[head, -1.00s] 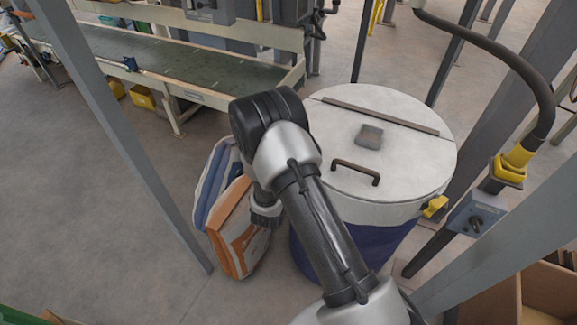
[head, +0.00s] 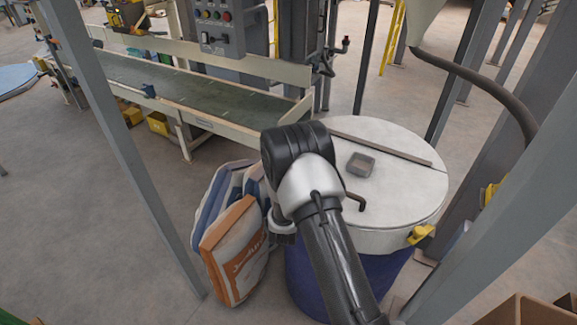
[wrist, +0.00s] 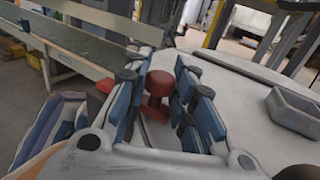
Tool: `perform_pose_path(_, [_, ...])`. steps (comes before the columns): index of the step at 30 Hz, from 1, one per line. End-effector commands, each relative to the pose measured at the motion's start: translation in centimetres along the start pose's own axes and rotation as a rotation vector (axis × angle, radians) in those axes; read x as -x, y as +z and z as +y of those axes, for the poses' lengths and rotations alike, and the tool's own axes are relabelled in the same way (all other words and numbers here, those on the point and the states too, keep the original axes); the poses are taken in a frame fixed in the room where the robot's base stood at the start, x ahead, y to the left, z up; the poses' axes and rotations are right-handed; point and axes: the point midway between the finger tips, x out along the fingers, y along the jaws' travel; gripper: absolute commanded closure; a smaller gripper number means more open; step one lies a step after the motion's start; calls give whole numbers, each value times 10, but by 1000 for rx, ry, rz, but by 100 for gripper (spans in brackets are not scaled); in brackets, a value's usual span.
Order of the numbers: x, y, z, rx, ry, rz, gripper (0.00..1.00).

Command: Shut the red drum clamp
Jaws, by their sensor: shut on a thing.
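The red drum clamp (wrist: 157,90) shows in the wrist view at the drum's rim, with a rounded red knob standing up. My gripper (wrist: 160,100) has its blue-padded fingers on both sides of the red clamp and is shut on it. The fingers hide part of the clamp, so I cannot tell how far its lever is turned. In the head view my arm hides the clamp and the fingertips. The drum has a blue body (head: 395,275) and a pale round lid (head: 410,195). A yellow clamp (head: 421,234) sits on the rim at the right.
A small grey tray (head: 361,164) and a dark handle (head: 357,202) are on the lid. Filled sacks (head: 235,245) lean left of the drum. Grey posts (head: 125,150) stand around it. A conveyor (head: 190,90) runs behind. Floor at the left is clear.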

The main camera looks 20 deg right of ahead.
Motion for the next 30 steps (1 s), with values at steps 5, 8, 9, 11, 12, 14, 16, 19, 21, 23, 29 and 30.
perform_pose_path(5, [0,0,-1,-1,-2,-1,72])
perform_pose_path(8, [0,0,0,0,-2,-1,65])
perform_pose_path(9, [0,0,0,0,-1,-1,62])
perform_pose_path(11, [0,0,0,0,-1,-1,58])
perform_pose_path(12, [0,0,0,0,-1,-1,56])
perform_pose_path(14, [0,0,0,0,0,-1,56])
perform_pose_path(16, [0,0,0,0,0,-1,56])
perform_pose_path(19, [0,0,0,0,0,0,56])
perform_pose_path(21, [1,0,0,0,0,0,56])
perform_pose_path(23, [3,0,1,0,1,0,56])
perform_pose_path(29, [32,-1,1,2,3,4,56])
perform_pose_path(30, [40,-1,1,2,3,3,56])
